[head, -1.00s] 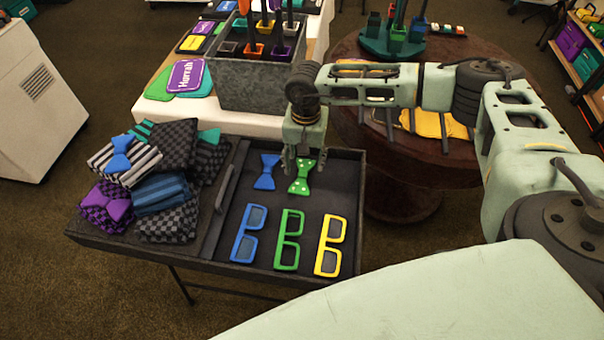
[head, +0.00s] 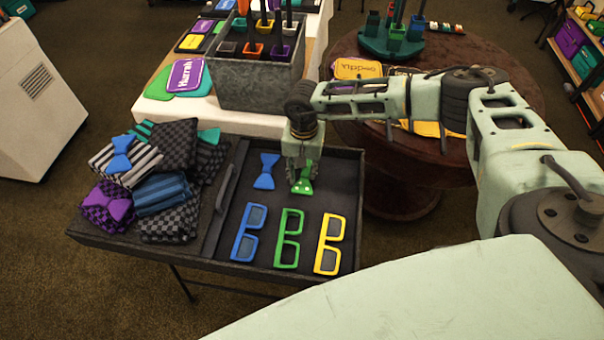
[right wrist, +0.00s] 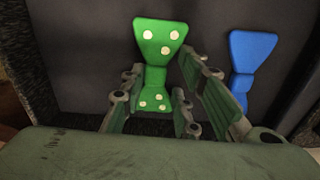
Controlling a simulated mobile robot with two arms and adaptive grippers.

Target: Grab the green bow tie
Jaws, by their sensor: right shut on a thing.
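The green bow tie (head: 304,187) with pale dots lies in the dark tray (head: 340,180), right of the blue bow tie (head: 267,171). My right gripper (head: 301,187) is down over it and covers its upper part in the head view. The blue bow tie is to the right there, apart from the fingers. My left gripper is not in view.
Blue (head: 248,233), green (head: 288,238) and yellow (head: 330,245) glasses lie in front of the bow ties. Folded cloths with bow ties are heaped at the left (head: 163,180). A grey metal bin (head: 255,85) and a round table (head: 395,195) stand behind.

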